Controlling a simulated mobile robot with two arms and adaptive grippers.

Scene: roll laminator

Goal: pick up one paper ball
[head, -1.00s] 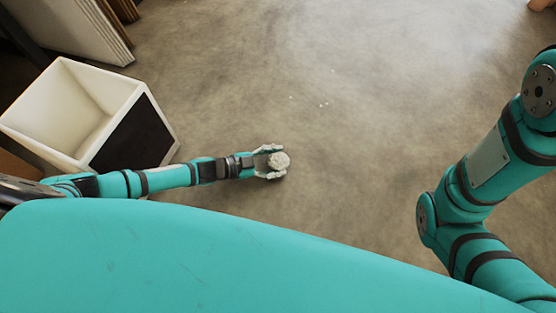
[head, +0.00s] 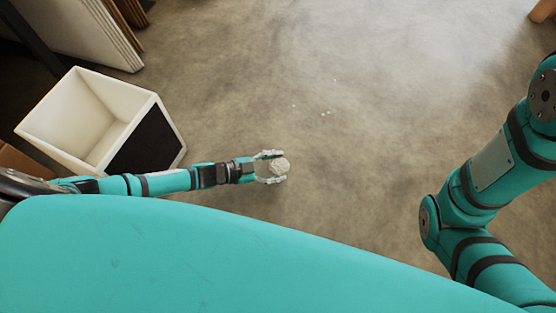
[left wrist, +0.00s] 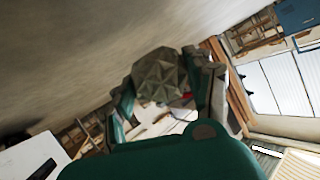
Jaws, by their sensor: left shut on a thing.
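A crumpled, pale paper ball (head: 281,165) is between the fingertips of my left gripper (head: 272,167) in the head view. The left gripper is shut on it. In the left wrist view the paper ball (left wrist: 160,76) looks grey and faceted, between the two fingers (left wrist: 165,95). In the head view the left arm reaches in from the left, with the gripper pointing right over the concrete floor. Its height above the floor is hard to tell. My right arm shows at the right edge of the head view, but its gripper is out of view.
A white open bin (head: 68,147) with a dark side panel stands at the left, behind my left arm, and looks empty. Leaning panels (head: 85,30) stand at the upper left. A few tiny white specks lie on the floor (head: 380,130), which is otherwise clear.

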